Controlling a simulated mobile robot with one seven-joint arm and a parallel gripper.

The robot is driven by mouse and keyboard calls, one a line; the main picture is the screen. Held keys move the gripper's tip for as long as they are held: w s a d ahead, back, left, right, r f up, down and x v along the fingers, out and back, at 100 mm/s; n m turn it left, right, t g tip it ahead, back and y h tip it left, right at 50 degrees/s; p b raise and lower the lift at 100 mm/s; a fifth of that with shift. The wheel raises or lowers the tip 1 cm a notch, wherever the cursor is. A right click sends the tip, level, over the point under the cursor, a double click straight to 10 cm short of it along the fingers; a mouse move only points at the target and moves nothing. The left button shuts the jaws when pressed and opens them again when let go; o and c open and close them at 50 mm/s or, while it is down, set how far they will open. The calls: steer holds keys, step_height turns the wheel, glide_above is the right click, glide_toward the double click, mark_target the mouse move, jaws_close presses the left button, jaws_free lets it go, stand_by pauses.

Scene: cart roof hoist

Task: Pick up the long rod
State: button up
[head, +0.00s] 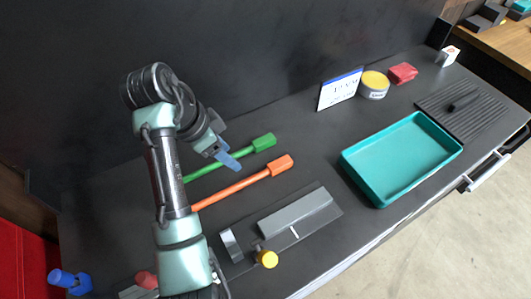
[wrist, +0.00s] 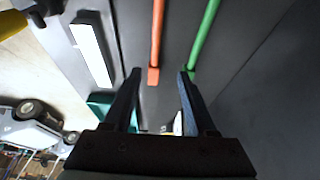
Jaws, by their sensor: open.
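Two rods with block-shaped ends lie side by side on the dark bench: an orange rod (head: 236,187) and a green rod (head: 225,163). My arm hides their left ends in the head view, so I cannot tell which is longer. My gripper (head: 225,155) is open and empty, above the bench by the green rod. In the wrist view, the orange rod (wrist: 157,35) shows between the fingertips of my gripper (wrist: 159,72), and the green rod (wrist: 204,35) ends by the right, blue fingertip. I see no contact.
A grey block fixture (head: 300,215) with a yellow knob (head: 267,259) lies in front of the rods. A teal tray (head: 362,178) stands to the right. A white sign (head: 339,90), a yellow-topped tin (head: 373,86) and a red block (head: 403,73) stand behind it. A dark wall rises along the back.

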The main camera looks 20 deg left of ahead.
glide_above(251, 178)
steer(key=s+a, duration=0.2)
steer(key=f, duration=0.6)
steer(key=shift+w+b, duration=0.2)
steer(key=shift+b, duration=0.1)
steer(key=p+x, duration=0.1)
steer(key=x, duration=0.4)
steer(key=shift+s+d+f+p, duration=0.15)
steer(key=shift+d+f+p, duration=0.1)
steer(key=shift+d+p, duration=0.1)
steer(key=shift+f, duration=0.15)
steer(key=shift+f, duration=0.2)
jaws_close()
